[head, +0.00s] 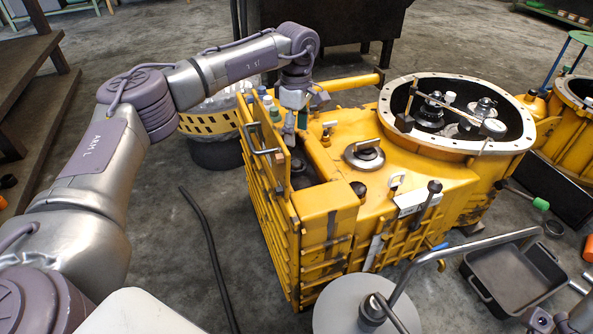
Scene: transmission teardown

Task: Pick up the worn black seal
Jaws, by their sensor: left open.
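My left gripper (296,128) is open and points down over the left end of the yellow transmission housing (425,185). It is just behind the upright yellow panel and close to a recess in the housing top. Nothing clearly shows between its fingers. I cannot make out the worn black seal for certain. The recess below the gripper is dark and partly hidden. My right gripper's fingers do not show.
A large round opening with a pale flange (390,104) holds shafts and a measuring bar. A dark tray (512,278) lies at right. A grey round disc (345,305) and bent metal rod stand in front. A black hose (208,255) lies on the open floor.

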